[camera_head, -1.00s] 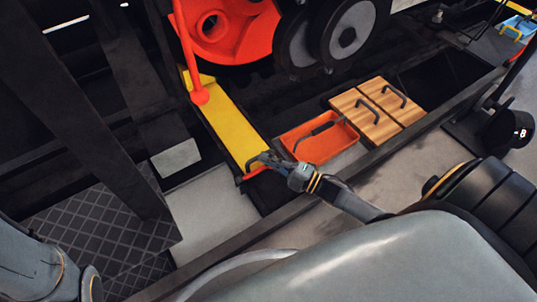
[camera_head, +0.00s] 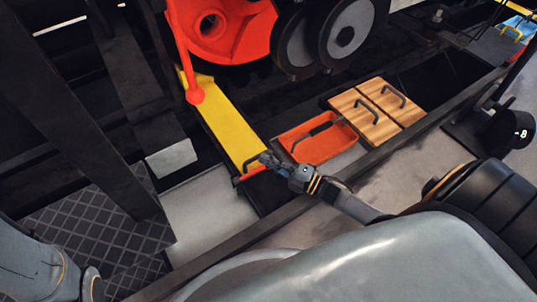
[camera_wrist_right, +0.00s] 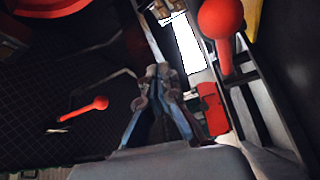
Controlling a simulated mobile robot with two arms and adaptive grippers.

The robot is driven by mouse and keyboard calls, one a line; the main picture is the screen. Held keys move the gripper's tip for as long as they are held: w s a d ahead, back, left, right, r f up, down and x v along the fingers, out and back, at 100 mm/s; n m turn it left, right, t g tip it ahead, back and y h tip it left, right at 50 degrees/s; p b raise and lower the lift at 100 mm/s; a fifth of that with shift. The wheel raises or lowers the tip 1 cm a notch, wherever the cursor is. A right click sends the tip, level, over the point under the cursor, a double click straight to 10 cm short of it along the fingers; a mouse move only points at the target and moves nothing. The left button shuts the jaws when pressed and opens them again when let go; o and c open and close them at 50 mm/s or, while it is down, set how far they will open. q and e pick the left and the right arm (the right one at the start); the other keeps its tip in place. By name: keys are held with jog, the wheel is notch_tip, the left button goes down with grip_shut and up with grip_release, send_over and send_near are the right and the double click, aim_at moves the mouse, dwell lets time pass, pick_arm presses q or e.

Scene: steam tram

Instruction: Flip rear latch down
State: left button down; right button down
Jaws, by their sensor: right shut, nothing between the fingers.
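A long yellow panel (camera_head: 226,122) lies below the red wheel, with a dark handle (camera_head: 250,166) and a small red piece (camera_head: 246,177) at its near end. I cannot tell for sure which part is the rear latch. My right gripper (camera_head: 266,159) is shut and empty, close beside the near end of the panel. I cannot tell whether it touches the handle. In the right wrist view the closed fingers (camera_wrist_right: 160,72) point ahead. A red-ball lever (camera_wrist_right: 220,20) stands at upper right there, and a red block (camera_wrist_right: 212,110) lies right of the fingers. My left gripper is out of the picture.
A red-orange tray (camera_head: 318,141) with a dark handle and two wooden lids (camera_head: 374,112) stand right of the panel. A dark beam (camera_head: 400,140) runs along the near side.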

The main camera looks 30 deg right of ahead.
notch_tip(320, 180, up, 10)
dwell(0.6)
dwell(0.4)
